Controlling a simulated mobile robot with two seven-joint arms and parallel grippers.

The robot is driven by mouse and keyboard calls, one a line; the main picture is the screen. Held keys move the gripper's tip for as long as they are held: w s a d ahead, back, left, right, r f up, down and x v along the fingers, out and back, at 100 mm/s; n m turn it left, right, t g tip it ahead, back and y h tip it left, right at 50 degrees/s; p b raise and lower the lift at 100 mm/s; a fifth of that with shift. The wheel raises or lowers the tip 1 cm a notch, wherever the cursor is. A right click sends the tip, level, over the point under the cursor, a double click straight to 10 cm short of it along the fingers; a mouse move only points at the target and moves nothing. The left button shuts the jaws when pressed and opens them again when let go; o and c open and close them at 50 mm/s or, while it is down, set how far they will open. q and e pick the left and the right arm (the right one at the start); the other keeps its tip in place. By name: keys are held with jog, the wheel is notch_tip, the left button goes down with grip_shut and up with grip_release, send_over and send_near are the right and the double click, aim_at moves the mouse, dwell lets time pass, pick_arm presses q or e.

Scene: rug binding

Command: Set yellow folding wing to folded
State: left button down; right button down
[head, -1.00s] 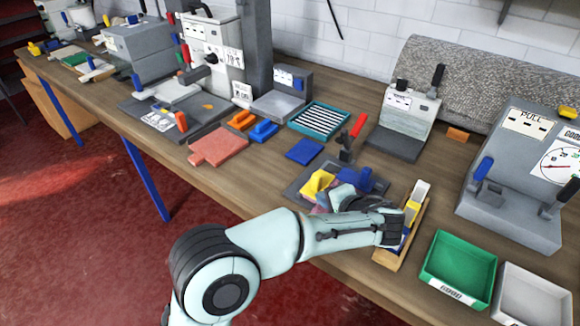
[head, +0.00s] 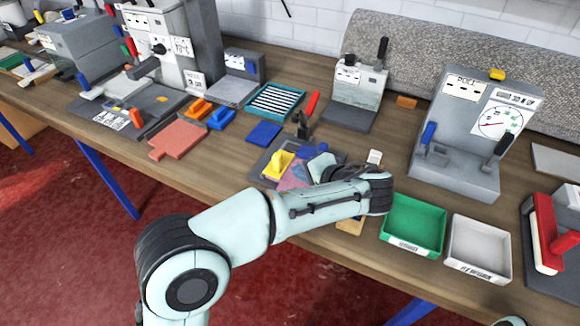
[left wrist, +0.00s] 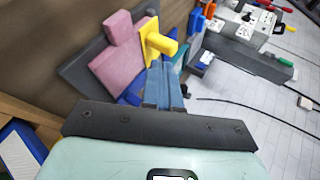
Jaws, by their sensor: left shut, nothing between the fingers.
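The yellow folding wing (head: 278,164) is on a dark grey base plate (head: 262,168) near the table's front edge. It has a projecting grip and also shows in the left wrist view (left wrist: 156,42), beside a pink block (left wrist: 118,58). I cannot tell its exact angle. A blue part (head: 308,152) sits on the far side of the plate, partly hidden. My left gripper (head: 312,172) is over the plate, just right of the yellow wing. Its bluish fingers (left wrist: 165,88) are together and empty, pointing toward the wing; contact is unclear. My right gripper is out of view.
A red-handled toggle clamp (head: 306,118) stands behind the plate. A blue pad (head: 264,134) lies at its back left. A green bin (head: 413,226) and a white bin (head: 478,248) stand right of my left arm. A wooden tray (head: 350,226) is mostly hidden under it.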

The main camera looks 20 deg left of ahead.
pick_arm(q)
jog(key=shift+v, duration=1.75)
jog(key=shift+f, duration=0.1)
